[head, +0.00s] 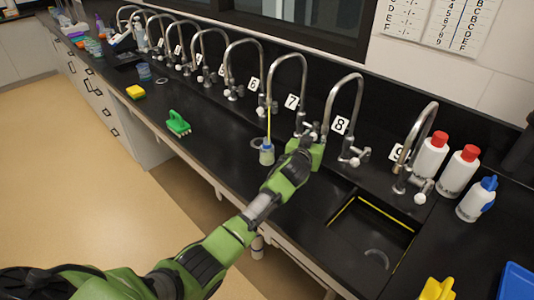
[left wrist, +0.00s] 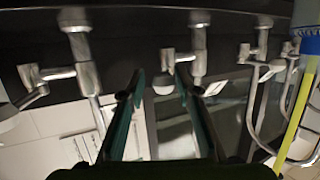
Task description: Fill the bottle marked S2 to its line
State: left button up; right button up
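A small clear bottle (head: 266,155) stands upright on the counter under the spout of tap 7 (head: 303,92). A thin yellow stream (head: 268,124) runs from the spout into it. I cannot read its mark or see its level against a line. In the left wrist view, which looks upside down, the bottle's bluish part (left wrist: 307,42) and the stream (left wrist: 291,120) show at the right edge. My left gripper (head: 306,143) is at the tap bases, right of the bottle. In the wrist view its fingers (left wrist: 160,85) are apart, with a pale tap knob (left wrist: 163,84) between them. My right gripper is not in view.
More numbered taps line the back, including tap 8 (head: 343,105) and tap 9 (head: 419,150). A sink (head: 372,238) opens at front right. Red-capped bottles (head: 460,171) stand at right. A green brush (head: 178,124) and a yellow sponge (head: 135,92) lie to the left.

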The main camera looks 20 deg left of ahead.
pick_arm(q)
jog(key=shift+a, duration=0.15)
dwell(0.3)
jog(key=a+p, duration=0.1)
jog(key=a, duration=0.2)
jog(key=shift+s, duration=0.1)
jog(key=shift+d, duration=0.1)
dwell(0.7)
dwell(0.8)
